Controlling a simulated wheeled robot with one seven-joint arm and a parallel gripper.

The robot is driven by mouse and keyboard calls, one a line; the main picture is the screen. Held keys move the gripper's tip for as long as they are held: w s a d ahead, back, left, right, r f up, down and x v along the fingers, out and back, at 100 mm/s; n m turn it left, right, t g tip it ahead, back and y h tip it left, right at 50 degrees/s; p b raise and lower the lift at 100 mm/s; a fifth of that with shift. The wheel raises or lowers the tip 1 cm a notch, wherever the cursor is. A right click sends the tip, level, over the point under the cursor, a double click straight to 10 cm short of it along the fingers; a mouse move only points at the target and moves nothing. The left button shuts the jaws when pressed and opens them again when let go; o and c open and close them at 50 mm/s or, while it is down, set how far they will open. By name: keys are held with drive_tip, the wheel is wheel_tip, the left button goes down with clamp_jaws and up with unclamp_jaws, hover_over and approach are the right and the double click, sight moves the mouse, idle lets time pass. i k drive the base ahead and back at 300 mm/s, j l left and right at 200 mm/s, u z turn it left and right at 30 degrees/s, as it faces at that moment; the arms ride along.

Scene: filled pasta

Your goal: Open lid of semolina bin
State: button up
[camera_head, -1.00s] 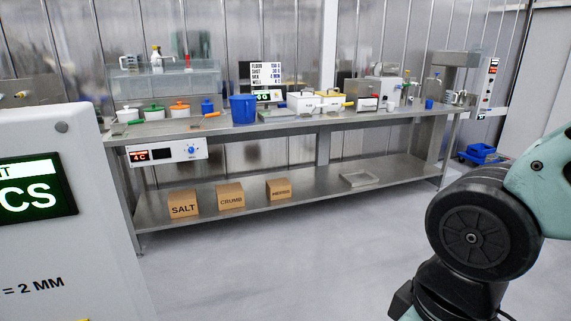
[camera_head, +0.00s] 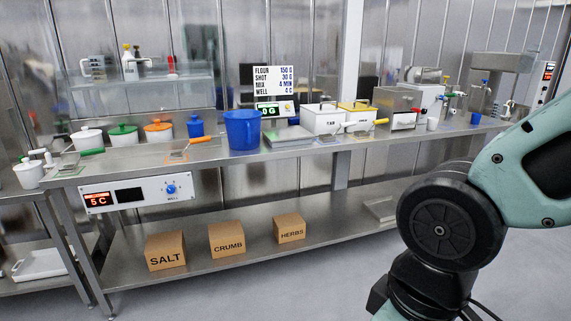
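Two white lidded bins stand side by side on the steel bench, right of the scale. One bin (camera_head: 322,123) has a white lid with a dark handle. The other bin (camera_head: 357,114) has a yellow lid. Both lids look closed. The label on the front bin is too small to read, so I cannot tell which one holds semolina. My gripper is not in view. Only my arm's links show at the right, well in front of the bench.
A blue bucket (camera_head: 242,130) stands left of the scale (camera_head: 289,138). Pots with white, green and orange lids line the bench's left part. Cardboard boxes, including the salt box (camera_head: 165,251), sit on the lower shelf.

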sight(354, 106)
drive_tip(key=i+z, duration=0.15)
drive_tip(key=i, duration=0.45)
drive_tip(key=i+j+z, duration=0.15)
drive_tip(key=i, duration=0.45)
drive_tip(key=i+j+z, duration=0.15)
drive_tip(key=i, duration=0.45)
drive_tip(key=j, duration=0.1)
